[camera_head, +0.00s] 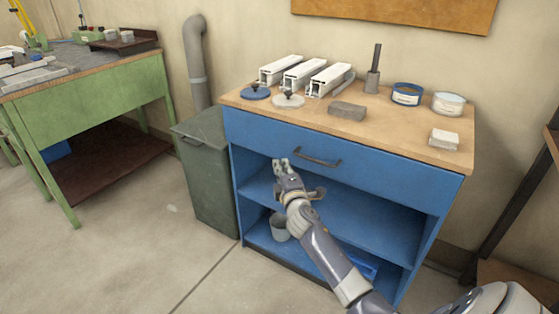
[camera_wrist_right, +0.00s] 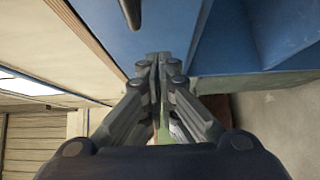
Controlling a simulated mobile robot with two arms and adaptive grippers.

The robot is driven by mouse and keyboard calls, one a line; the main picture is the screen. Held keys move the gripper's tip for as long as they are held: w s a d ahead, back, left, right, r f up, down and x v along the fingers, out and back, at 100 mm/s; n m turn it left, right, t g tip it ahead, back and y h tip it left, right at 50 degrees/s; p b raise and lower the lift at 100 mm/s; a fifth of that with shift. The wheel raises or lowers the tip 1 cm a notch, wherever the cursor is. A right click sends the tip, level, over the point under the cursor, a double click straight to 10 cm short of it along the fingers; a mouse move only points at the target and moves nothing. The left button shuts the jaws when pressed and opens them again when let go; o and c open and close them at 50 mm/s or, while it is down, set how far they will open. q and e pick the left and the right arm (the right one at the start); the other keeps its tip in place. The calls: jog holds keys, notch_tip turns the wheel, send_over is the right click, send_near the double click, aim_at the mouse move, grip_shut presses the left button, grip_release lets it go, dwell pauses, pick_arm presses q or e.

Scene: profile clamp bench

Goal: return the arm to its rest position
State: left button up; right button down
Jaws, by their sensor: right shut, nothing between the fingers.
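My right gripper (camera_head: 281,164) is in front of the blue bench, just below its drawer and left of the drawer's dark handle (camera_head: 317,160). Its arm comes in from the lower right. In the right wrist view the fingers of the gripper (camera_wrist_right: 159,60) are together, with nothing between them. The blue bench front (camera_wrist_right: 150,22) lies beyond the fingertips there, and the end of a dark bar shows at the top. My left gripper is in neither view.
The blue bench (camera_head: 260,137) carries white profiles (camera_head: 302,74), a grey block (camera_head: 347,111), round discs, tape rolls and a dark upright tool. A grey-green bin (camera_head: 208,175) stands at its left. A green workbench (camera_head: 90,110) is farther left.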

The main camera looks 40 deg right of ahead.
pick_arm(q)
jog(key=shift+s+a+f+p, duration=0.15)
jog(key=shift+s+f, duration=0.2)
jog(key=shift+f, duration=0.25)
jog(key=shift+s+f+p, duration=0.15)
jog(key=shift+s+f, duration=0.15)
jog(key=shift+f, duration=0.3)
pick_arm(e)
jog(key=v, duration=0.7)
jog(key=shift+a+r, duration=0.15)
jog(key=shift+r, duration=0.05)
jog(key=shift+w+f, duration=0.1)
